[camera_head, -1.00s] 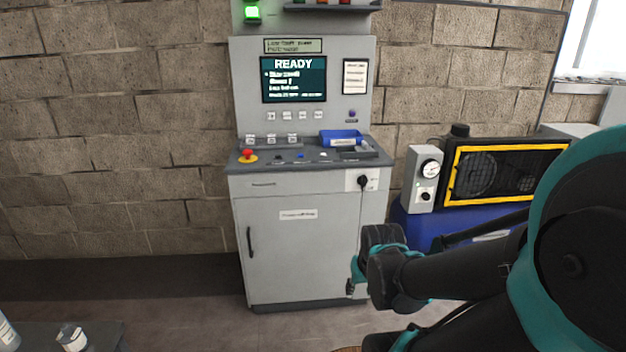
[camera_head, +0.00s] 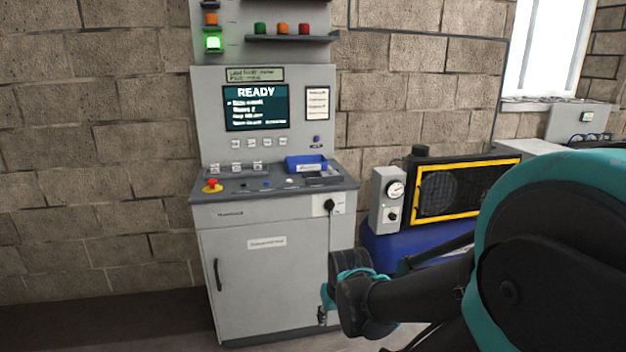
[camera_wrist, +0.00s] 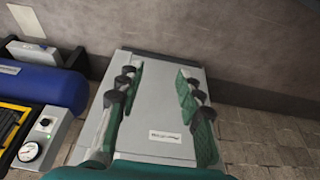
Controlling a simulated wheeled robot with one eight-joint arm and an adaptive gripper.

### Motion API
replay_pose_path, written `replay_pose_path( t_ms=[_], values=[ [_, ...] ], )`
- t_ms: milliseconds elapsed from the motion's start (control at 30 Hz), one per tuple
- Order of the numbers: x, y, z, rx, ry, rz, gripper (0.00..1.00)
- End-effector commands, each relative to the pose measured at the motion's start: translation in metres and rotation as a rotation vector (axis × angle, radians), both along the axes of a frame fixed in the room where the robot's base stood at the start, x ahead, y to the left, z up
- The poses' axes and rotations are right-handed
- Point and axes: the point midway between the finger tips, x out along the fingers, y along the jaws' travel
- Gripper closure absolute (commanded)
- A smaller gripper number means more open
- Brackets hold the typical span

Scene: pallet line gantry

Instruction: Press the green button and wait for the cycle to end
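The grey control cabinet (camera_head: 262,290) stands against the block wall. Its screen (camera_head: 256,107) reads READY. The sloped panel carries a red mushroom button on a yellow base (camera_head: 212,186), a blue button (camera_head: 267,184), a white one (camera_head: 290,182) and small dark controls. I cannot make out a green button on this panel. A green knob-like piece (camera_head: 260,29) sits on the shelf above, beside orange and red ones. My gripper (camera_wrist: 160,100) is open and empty, its two fingers apart in the wrist view, with the cabinet behind them. In the head view it hangs low before the cabinet's right side.
A green lamp (camera_head: 213,43) glows on the stack light. A blue tray (camera_head: 306,164) lies on the panel. Right of the cabinet are a gauge box (camera_head: 386,199), a yellow-framed grille (camera_head: 468,188) and a blue tank (camera_head: 388,246). The floor at the left is clear.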

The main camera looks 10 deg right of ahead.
Motion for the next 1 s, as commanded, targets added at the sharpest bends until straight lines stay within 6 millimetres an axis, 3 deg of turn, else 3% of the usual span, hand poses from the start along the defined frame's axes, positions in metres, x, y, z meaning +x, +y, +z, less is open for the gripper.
replay_pose_path(
  t_ms=[33,300,1000],
  values=[
    [0.0000,0.0000,0.0000,0.000,0.000,0.000,0.68],
    [0.0000,0.0000,0.0000,0.000,0.000,0.000,1.00],
    [0.0000,0.0000,0.0000,0.000,0.000,0.000,1.00]
  ],
)
